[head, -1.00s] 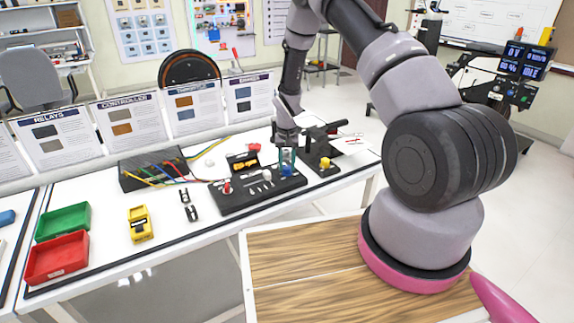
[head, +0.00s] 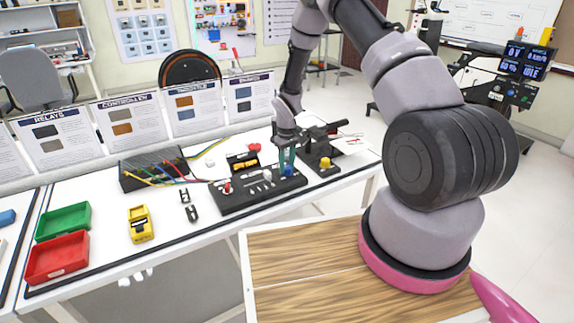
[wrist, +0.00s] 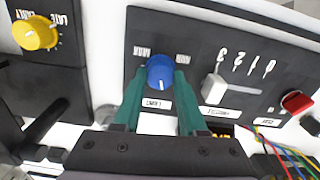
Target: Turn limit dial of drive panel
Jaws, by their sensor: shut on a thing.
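The drive panel (head: 232,204) is a black slab on the white bench, and it fills the middle of the wrist view (wrist: 195,40). Its blue limit dial (wrist: 160,72) has a small white mark on the side toward my gripper. A label, upside down in the picture, sits by it. My gripper (wrist: 160,80) has two teal fingers, one on each side of the dial, closed on it. In the head view my gripper (head: 287,163) points down at the panel's right part, and the fingers partly hide the blue dial (head: 287,171).
A white slider (wrist: 213,88) with a numbered scale and a red knob (wrist: 298,102) are on the same panel. A yellow dial (wrist: 35,33) is on a separate black unit beside it. Coloured wires (wrist: 285,150) run nearby. Green (head: 63,221) and red (head: 57,258) trays stand left.

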